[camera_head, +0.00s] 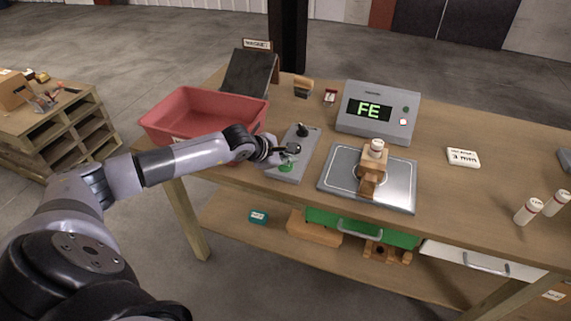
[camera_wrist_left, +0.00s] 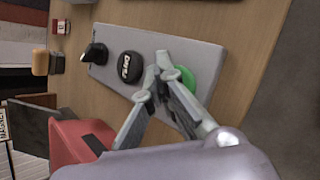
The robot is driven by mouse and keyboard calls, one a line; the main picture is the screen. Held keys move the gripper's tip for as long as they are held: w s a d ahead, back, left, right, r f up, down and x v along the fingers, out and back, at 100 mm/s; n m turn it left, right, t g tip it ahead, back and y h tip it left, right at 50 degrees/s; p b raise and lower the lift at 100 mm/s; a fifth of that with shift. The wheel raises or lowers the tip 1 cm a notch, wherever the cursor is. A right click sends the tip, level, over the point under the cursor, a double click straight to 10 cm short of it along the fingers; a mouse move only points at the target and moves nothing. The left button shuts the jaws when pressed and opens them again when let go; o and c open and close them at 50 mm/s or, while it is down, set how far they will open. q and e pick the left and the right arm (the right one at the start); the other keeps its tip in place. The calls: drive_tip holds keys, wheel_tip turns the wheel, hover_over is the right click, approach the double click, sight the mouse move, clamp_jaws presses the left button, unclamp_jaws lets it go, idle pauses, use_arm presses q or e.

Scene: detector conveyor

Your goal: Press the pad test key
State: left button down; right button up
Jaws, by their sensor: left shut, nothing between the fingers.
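A grey control pad (camera_head: 299,165) lies on the workbench. The wrist view shows the pad (camera_wrist_left: 207,58) with a black knob (camera_wrist_left: 95,53), a round black key with white lettering (camera_wrist_left: 130,66) and a green button (camera_wrist_left: 187,78). I cannot read the lettering surely. The green button also shows in the head view (camera_head: 286,167), as does the knob (camera_head: 304,130). My left gripper (camera_wrist_left: 152,78) is shut and empty over the pad, its tips between the black key and the green button in the wrist view. I cannot tell whether they touch anything. My right gripper is not in view.
A red bin (camera_head: 205,112) stands left of the pad. A metal plate (camera_head: 397,182) with a wooden piece (camera_head: 370,178) lies to the right. Behind it, a grey display box (camera_head: 378,92) reads "FE" and shows a red light. White bottles (camera_head: 528,211) stand at the far right.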

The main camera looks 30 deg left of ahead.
sight(287, 166)
use_arm(q)
drive_tip(key=shift+r, duration=0.8)
drive_tip(key=shift+r+p, duration=1.3)
drive_tip(key=shift+r, duration=1.25)
